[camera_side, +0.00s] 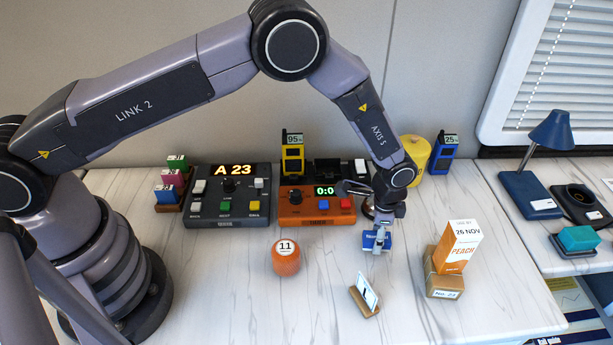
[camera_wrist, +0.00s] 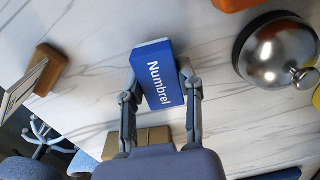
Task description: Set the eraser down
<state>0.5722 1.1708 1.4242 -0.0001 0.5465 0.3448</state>
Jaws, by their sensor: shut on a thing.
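The eraser is a blue block with a white end and the word "Numbrel" on its face. In the wrist view the eraser (camera_wrist: 158,80) sits between the two fingers of my gripper (camera_wrist: 160,84), which is shut on its sides. In the side view the eraser (camera_side: 370,241) is at the fingertips of my gripper (camera_side: 379,240), over the white marble table (camera_side: 330,285). The fingers hide part of it. I cannot tell whether its underside touches the table.
A silver bell (camera_wrist: 275,55) stands close by. Control boxes (camera_side: 316,208) line the back.

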